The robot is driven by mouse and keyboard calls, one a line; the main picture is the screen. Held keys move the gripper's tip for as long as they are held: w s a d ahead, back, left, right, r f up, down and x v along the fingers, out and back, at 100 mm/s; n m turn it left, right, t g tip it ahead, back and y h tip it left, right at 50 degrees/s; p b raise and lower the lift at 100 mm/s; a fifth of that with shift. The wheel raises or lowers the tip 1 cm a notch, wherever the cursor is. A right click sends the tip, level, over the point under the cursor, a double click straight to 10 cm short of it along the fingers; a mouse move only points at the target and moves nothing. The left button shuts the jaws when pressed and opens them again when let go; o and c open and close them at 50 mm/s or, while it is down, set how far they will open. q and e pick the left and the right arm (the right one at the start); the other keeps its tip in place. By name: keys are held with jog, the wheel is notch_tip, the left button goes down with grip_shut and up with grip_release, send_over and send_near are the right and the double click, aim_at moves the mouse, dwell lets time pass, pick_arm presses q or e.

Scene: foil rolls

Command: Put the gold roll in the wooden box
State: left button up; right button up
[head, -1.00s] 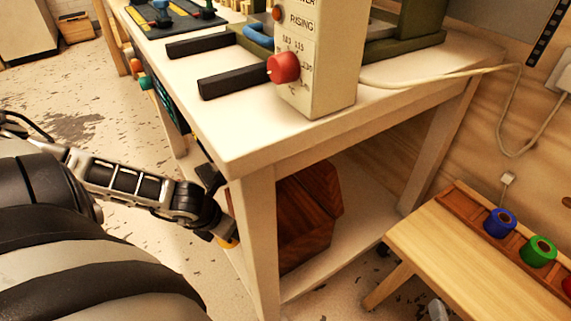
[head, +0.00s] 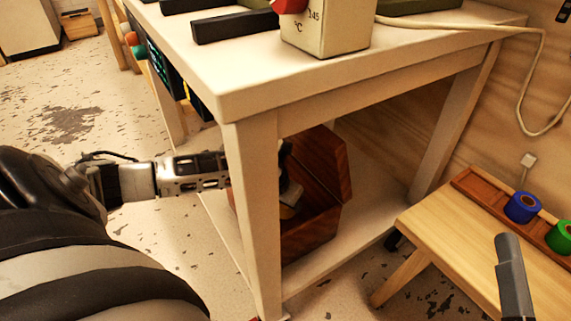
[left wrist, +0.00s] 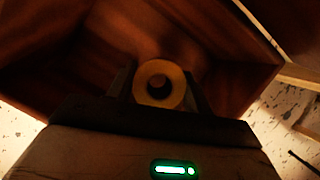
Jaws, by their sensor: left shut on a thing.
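The wooden box (head: 312,232) is dark reddish-brown and stands on the lower shelf under the table, partly behind the table's front leg. Its lid (head: 325,165) is raised. My left gripper (head: 290,195) reaches in behind that leg and is at the box's opening. In the left wrist view my left gripper (left wrist: 160,90) is shut on the gold roll (left wrist: 160,66), seen end-on with its dark core hole, with the box's brown walls (left wrist: 60,50) around and beyond it. I cannot tell whether the roll touches the box. A grey tapered part, probably of my right gripper (head: 515,280), shows at the lower right.
The white table (head: 245,105) has its leg (head: 255,215) close to my left arm. A wooden bench (head: 450,240) at right carries a brown rack with a blue roll (head: 522,207) and a green roll (head: 562,237). A cable hangs by the wall.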

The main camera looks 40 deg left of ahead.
aim_at(285, 225)
pick_arm(q)
notch_tip(285, 225, down, 2)
jog(key=shift+f+b, duration=0.2)
jog(key=shift+b, duration=0.1)
notch_tip(285, 225, down, 4)
jog(key=shift+b, duration=1.1)
pick_arm(e)
jog(key=r+n+y, duration=0.1)
jog(key=n, duration=0.1)
jog(key=s+r+n+y, duration=0.1)
jog(key=r+n+y, duration=0.1)
jog(key=r+n+t+y, duration=0.1)
jog(key=r+n+y, duration=0.1)
jog(key=n, duration=0.1)
jog(key=shift+s+a+r, duration=0.1)
jog(key=shift+s+r, duration=0.05)
jog(key=shift+s, duration=0.25)
pick_arm(q)
jog(key=o, duration=1)
pick_arm(e)
jog(key=shift+y, duration=0.4)
